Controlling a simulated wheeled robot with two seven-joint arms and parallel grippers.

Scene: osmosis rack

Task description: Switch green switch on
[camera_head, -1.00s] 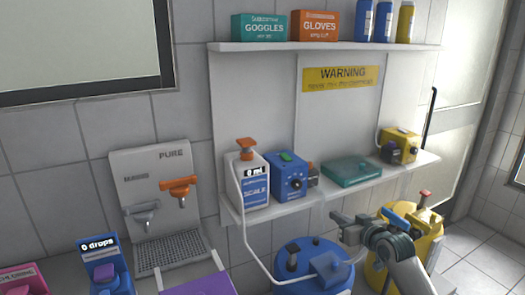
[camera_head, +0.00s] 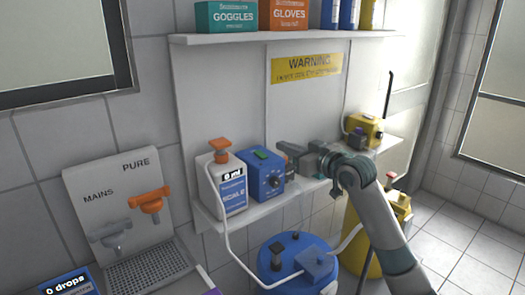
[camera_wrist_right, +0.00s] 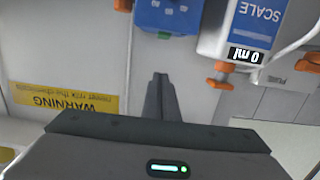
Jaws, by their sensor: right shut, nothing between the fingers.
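The green switch (camera_head: 261,154) sits on top of the blue box (camera_head: 264,178), which stands on the lower shelf and has a black dial on its front. In the right wrist view, which is upside down, the blue box (camera_wrist_right: 168,14) is at the top, with a bit of the green switch (camera_wrist_right: 163,35) at its edge. My right gripper (camera_head: 281,148) is shut and empty, just right of the blue box near the height of its top. Its closed fingers also show in the wrist view (camera_wrist_right: 160,80), apart from the switch. My left gripper is not in view.
A white scale bottle (camera_head: 228,188) with an orange top stands left of the blue box. A yellow box (camera_head: 366,130) is farther right on the shelf. The upper shelf (camera_head: 290,36) is overhead. Blue (camera_head: 290,255) and yellow (camera_head: 370,235) drums stand below.

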